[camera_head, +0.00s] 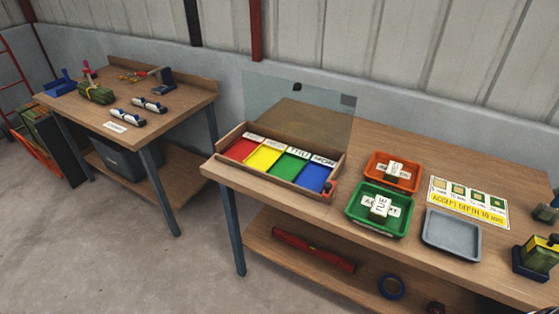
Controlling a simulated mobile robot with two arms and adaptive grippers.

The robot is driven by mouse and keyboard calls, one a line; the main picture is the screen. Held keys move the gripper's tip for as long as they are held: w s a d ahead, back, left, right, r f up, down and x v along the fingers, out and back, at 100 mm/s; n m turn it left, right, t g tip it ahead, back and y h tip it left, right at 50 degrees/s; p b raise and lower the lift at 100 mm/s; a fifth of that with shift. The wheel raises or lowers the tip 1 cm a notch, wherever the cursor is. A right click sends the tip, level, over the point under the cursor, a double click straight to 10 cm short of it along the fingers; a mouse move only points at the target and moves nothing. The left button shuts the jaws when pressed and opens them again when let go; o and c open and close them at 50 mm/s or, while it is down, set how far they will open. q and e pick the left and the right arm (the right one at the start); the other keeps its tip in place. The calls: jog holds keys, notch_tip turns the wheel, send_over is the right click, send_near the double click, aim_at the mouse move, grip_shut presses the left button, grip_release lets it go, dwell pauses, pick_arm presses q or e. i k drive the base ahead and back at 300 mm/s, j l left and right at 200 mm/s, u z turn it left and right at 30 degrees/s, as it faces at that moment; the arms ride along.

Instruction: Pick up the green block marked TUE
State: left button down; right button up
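A small block (380,206) with a white face that appears to read TUE and a dark green side sits in the green tray (350,211). The tray's white label is partly hidden behind the block. Neither of my grippers shows in the head view, so I cannot see whether they are open or shut.
An orange tray (376,157) holding another small white-faced block stands behind the green tray. An empty grey tray (451,237) is to the right, before a yellow instruction card (467,203). A wooden box (231,166) with coloured compartments stands left, before a transparent panel (300,97).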

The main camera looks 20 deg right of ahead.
aim_at(378, 212)
jog(key=z, duration=1.45)
jog(key=l+u, duration=0.45)
jog(key=l, duration=0.2)
